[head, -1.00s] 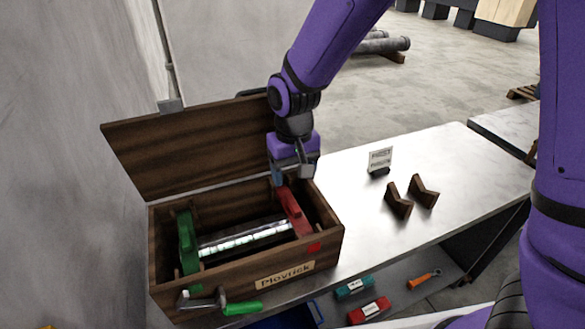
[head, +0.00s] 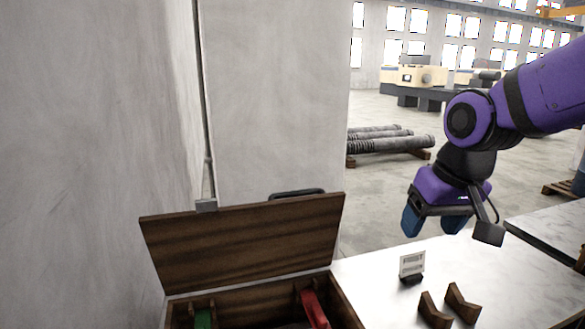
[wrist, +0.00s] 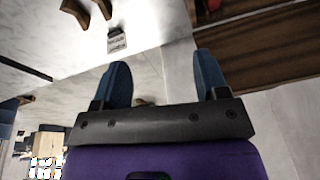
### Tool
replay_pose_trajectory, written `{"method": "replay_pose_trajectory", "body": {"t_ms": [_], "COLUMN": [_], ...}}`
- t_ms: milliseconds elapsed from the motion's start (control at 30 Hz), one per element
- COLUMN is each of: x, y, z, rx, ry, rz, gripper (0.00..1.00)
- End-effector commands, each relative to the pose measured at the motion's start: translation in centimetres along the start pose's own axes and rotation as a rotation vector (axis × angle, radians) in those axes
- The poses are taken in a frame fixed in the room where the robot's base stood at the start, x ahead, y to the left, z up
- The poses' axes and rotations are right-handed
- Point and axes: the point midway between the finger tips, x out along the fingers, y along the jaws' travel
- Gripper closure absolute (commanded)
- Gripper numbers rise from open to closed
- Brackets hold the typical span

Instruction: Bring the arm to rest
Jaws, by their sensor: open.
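My gripper (head: 432,222) hangs above the far part of the white bench in the head view, to the right of the wooden box's raised lid. Its two blue fingers are apart with nothing between them, and they also show spread and empty in the wrist view (wrist: 165,82). My purple arm reaches in from the right edge of the head view, bent at the wrist. The gripper is clear of the box and touches nothing that I can see.
The wooden box (head: 247,293) stands open at the lower left, with a green part (head: 203,318) and a red part (head: 314,309) inside. A small label stand (head: 411,266) and two notched wooden blocks (head: 435,311) (head: 462,303) sit on the bench (head: 375,290). Pipes (head: 390,141) lie on the floor behind.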

Motion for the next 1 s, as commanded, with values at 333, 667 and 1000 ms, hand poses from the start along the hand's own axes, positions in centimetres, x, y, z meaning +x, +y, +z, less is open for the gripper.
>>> {"method": "replay_pose_trajectory", "body": {"t_ms": [333,667,1000], "x": [-6.3,-8.5,-8.6], "y": [4.6,6.1,6.2], "z": [6.5,10.8,11.1], "rx": [0.070,0.104,0.105], "ry": [0.139,0.210,0.213], "rz": [0.050,0.099,0.102], "gripper": [0.33,0.33,0.33]}}
